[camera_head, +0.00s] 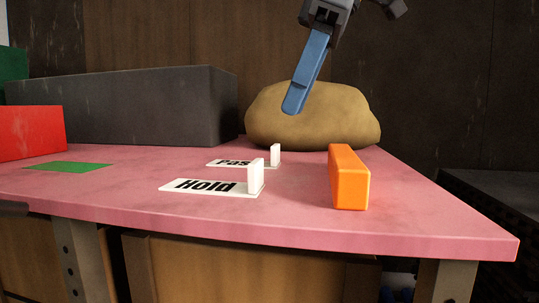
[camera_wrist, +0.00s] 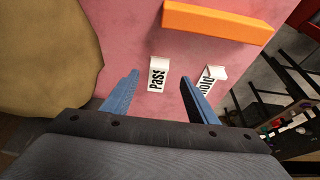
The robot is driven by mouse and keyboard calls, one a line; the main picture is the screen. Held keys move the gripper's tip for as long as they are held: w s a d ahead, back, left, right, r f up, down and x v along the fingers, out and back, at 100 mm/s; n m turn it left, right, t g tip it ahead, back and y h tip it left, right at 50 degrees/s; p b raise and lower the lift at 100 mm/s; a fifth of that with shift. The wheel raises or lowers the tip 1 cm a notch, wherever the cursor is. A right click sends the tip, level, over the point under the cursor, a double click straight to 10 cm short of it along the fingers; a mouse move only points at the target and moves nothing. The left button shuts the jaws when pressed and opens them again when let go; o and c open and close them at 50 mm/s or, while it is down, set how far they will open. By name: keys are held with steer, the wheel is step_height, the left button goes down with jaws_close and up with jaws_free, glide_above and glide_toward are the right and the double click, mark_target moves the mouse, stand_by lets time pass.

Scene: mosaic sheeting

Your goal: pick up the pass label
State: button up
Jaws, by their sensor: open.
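The pass label (camera_head: 229,163) is a white plate with black "Pass" lettering and an upright white tab at its right end. It lies flat on the pink table, partly hidden behind the hold label (camera_head: 208,187) in the head view. In the wrist view the pass label (camera_wrist: 156,76) shows between and beyond my fingers, nearer the left one. The hold label (camera_wrist: 211,80) is beyond the right finger, which partly covers it. My gripper (camera_wrist: 160,82) is open and empty. In the head view one blue finger of my gripper (camera_head: 294,108) hangs above the table, in front of the tan sack.
An orange block (camera_head: 349,178) stands right of the labels. A tan lumpy sack (camera_head: 312,115) sits behind them. A long dark grey box (camera_head: 140,105), a red block (camera_head: 31,133) and a green patch (camera_head: 68,167) are at left. The pink table's (camera_head: 440,212) right front is clear.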

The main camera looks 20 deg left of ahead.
mark_target(277, 145)
steer(key=shift+a+p+x, duration=0.15)
steer(key=shift+p+x, duration=0.4)
steer(key=shift+x, duration=1.35)
steer(key=shift+a+p+x, duration=0.1)
steer(key=shift+p+x, duration=0.45)
steer(key=shift+x, duration=1.4)
steer(key=shift+r, duration=0.1)
steer(key=shift+c, duration=0.3)
steer(key=c, duration=1.2)
steer(key=shift+r, duration=0.15)
